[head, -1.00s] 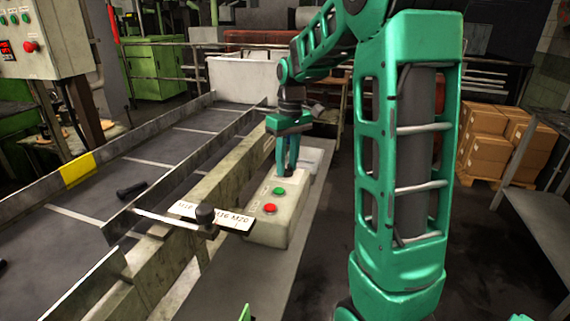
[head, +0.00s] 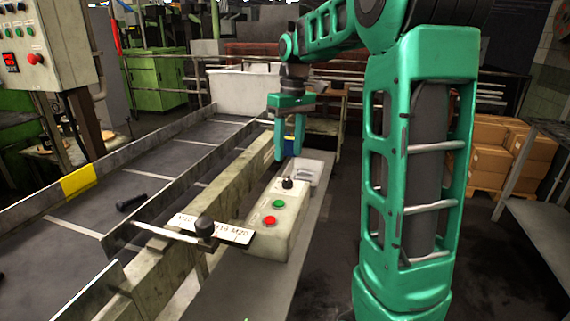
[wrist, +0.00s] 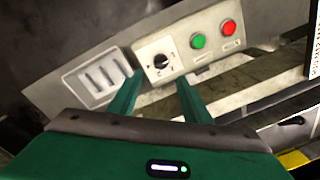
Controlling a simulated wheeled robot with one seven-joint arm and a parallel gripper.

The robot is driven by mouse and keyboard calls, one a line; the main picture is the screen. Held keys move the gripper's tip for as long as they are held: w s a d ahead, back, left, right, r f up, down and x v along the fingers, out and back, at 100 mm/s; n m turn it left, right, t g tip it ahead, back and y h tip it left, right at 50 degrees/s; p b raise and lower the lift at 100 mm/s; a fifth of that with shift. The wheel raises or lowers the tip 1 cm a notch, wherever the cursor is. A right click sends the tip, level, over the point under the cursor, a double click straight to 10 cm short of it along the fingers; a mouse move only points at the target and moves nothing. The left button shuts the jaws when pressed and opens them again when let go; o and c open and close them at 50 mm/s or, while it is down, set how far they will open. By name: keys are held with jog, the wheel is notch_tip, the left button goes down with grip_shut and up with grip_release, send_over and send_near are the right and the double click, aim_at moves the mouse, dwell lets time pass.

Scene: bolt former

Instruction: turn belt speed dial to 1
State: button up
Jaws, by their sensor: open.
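The belt speed dial is a black knob (head: 287,183) on top of the pale control box (head: 292,233), beyond the green and red buttons. In the wrist view the dial (wrist: 161,62) sits on a white plate with small marks too fine to read. My gripper (head: 290,157) is open and empty, above and beyond the dial in the head view, apart from it. In the wrist view its two green fingers (wrist: 157,94) point toward the box, with the dial showing between and past their tips.
A green button (head: 278,203) and a red button (head: 269,220) are on the same box. A slotted panel (wrist: 97,77) lies on the dial's other side. A lever with a black knob (head: 205,226) and a size plate stands at the conveyor's near edge.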

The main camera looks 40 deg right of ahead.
notch_tip(320, 180, up, 2)
jog(key=shift+d+r, duration=0.1)
dwell(0.6)
jog(key=s+a+f+m, duration=0.1)
jog(key=s+f, duration=0.3)
jog(key=s, duration=0.5)
jog(key=s+a+f+m, duration=0.1)
jog(key=s+f+m, duration=0.3)
jog(key=s, duration=0.6)
jog(key=s+a+f+m, duration=0.1)
jog(key=s+f, duration=0.4)
jog(key=s, duration=0.5)
jog(key=shift+s+a+f+m+h, duration=0.15)
jog(key=shift+a+f+m+h, duration=0.2)
jog(key=shift+m, duration=0.35)
jog(key=shift+d, duration=0.1)
